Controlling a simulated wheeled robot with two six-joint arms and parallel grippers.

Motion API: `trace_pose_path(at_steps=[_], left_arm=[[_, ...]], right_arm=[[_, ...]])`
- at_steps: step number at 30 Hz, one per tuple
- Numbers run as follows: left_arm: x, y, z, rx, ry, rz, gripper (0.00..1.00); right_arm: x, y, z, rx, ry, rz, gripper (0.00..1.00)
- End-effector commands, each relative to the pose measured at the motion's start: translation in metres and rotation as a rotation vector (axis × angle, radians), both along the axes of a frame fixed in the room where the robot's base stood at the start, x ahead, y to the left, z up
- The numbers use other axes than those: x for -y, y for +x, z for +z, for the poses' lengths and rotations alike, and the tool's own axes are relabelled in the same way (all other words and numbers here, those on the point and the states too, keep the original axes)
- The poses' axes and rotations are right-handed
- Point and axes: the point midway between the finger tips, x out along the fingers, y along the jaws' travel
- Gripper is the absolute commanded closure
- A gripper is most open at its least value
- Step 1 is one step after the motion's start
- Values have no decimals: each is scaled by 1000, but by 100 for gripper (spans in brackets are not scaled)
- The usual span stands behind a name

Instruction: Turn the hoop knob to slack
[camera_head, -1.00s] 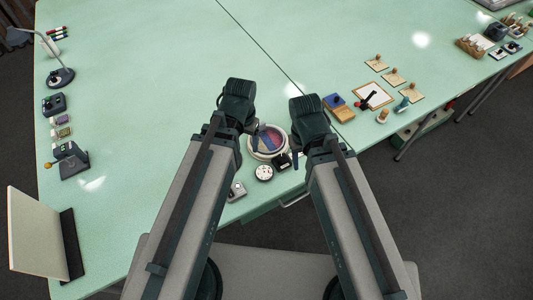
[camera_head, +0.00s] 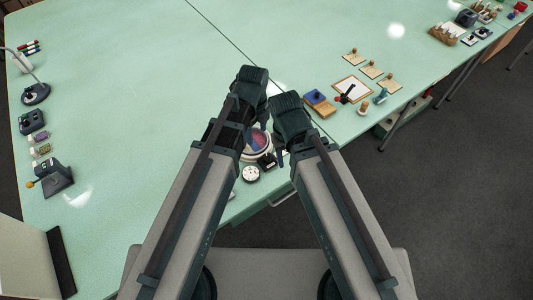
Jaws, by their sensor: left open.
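The round hoop (camera_head: 258,143) lies near the front edge of the green table, with a pale rim and a blue and reddish-purple inside. A small black block (camera_head: 266,160) sits at its near side; I cannot tell if this is the knob. A white round dial (camera_head: 251,174) lies just in front. My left gripper (camera_head: 264,118) is over the far side of the hoop, open, largely hidden by its wrist. My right gripper (camera_head: 281,157) is at the hoop's right; its fingers are mostly hidden behind its arm, and its opening cannot be read.
At the right, a blue-and-wood block (camera_head: 320,103), a framed white board (camera_head: 352,90) and several small cards with knobs stand close together. At the left edge are a lamp (camera_head: 35,93) and small devices. The table's middle is clear.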

Motion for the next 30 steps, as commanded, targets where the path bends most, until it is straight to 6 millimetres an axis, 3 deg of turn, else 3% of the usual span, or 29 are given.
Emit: trace_pose_path(at_steps=[3, 9, 20, 30], left_arm=[[17, 3, 0, -6, 4, -244, 29], [30, 3, 0, -12, 6, -468, 29], [32, 3, -5, -12, 7, -505, 29], [32, 3, -37, -12, 7, -503, 29]], right_arm=[[0, 0, 0, 0, 0, 0, 50], [0, 0, 0, 0, 0, 0, 50], [0, 0, -5, 0, 0, 0, 50], [0, 0, -37, 0, 0, -1, 50]])
